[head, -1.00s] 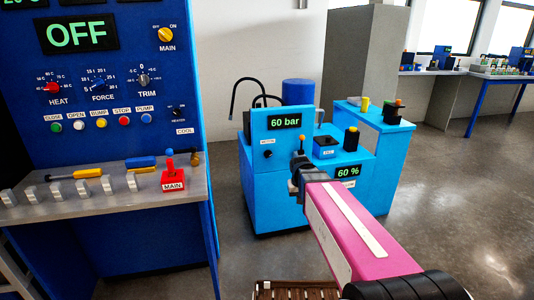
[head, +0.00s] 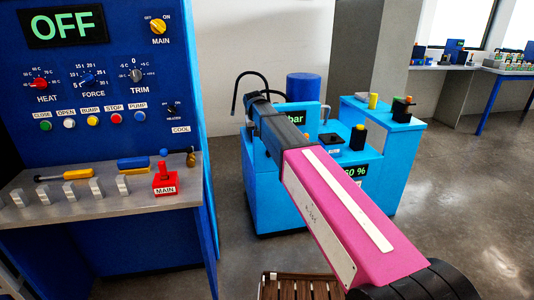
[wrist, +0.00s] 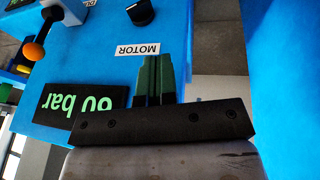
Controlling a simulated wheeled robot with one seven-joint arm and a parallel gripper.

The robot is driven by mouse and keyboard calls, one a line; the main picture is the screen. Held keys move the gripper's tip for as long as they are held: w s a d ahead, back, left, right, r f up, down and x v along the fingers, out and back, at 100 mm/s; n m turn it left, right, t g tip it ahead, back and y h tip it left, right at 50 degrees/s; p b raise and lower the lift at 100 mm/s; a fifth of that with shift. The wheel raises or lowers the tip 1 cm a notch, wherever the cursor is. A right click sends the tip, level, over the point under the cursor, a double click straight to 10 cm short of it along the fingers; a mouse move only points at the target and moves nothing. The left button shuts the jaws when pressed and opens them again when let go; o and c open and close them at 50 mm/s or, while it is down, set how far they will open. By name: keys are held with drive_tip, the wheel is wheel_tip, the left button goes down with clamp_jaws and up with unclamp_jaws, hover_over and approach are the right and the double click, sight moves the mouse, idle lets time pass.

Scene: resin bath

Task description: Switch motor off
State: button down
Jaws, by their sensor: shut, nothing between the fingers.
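The black motor knob (wrist: 140,12) is on the light blue panel, beside its white MOTOR label (wrist: 137,49), in the upside-down wrist view. The way the knob is turned is hard to read. My gripper (wrist: 153,65) is shut and empty, its dark green fingertips close to the label and apart from the knob in the picture. The gap to the panel cannot be told. The 60 bar display (wrist: 95,102) is left of the fingers. In the head view my arm hides the knob and most of this display (head: 296,117).
The light blue unit (head: 262,205) also carries a 60 % display (head: 356,170) and a yellow-topped black knob (head: 358,137). The dark blue cabinet at left has an OFF display (head: 62,26) and a red MAIN switch (head: 165,180). Bare floor lies between them.

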drive_tip(key=x, duration=1.2)
drive_tip(key=shift+s+d+f, duration=0.1)
drive_tip(key=shift+s+d, duration=0.05)
drive_tip(key=shift+d, duration=0.3)
drive_tip(key=shift+d+f, duration=0.4)
drive_tip(key=shift+f, duration=0.35)
